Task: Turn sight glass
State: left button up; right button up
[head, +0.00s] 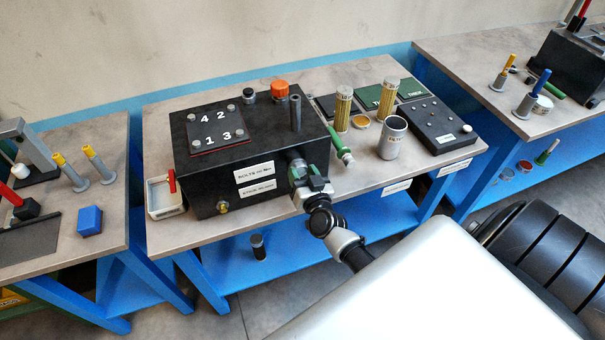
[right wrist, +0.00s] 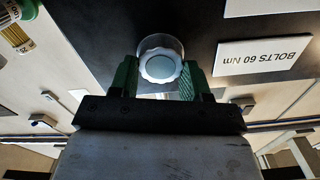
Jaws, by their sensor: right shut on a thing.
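The sight glass (right wrist: 160,67) is a pale round knob with a scalloped edge and a clear rim, on the black housing's side face in the right wrist view. My right gripper (right wrist: 160,78) has its green-padded fingers on either side of it and is shut on it. In the head view my right gripper (head: 304,176) is at the right end of the black housing (head: 205,185), where it hides most of the sight glass. White labels are on the housing's front; one in the right wrist view, a bolts label (right wrist: 263,55), reads upside down. My left gripper is not in view.
On the housing are a plate numbered 1 to 4 (head: 218,140), an orange cap (head: 280,89) and an upright grey tube (head: 295,113). A white bin (head: 163,198) stands left.

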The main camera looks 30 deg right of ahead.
jog(key=m, duration=0.4)
jog(key=shift+f+b, duration=0.15)
jog(key=shift+b, duration=0.15)
jog(key=m+b, duration=0.1)
jog(key=m, duration=0.4)
jog(key=shift+d+f, duration=0.1)
jog(key=shift+d, duration=0.05)
jog(key=m+b, duration=0.1)
jog(key=m, duration=0.3)
jog(key=shift+f+m, duration=0.1)
jog(key=shift+m, duration=0.2)
jog(key=m+b, duration=0.1)
jog(key=m, duration=0.3)
jog(key=shift+f+m, duration=0.1)
jog(key=shift+m, duration=0.3)
jog(key=o, duration=0.9)
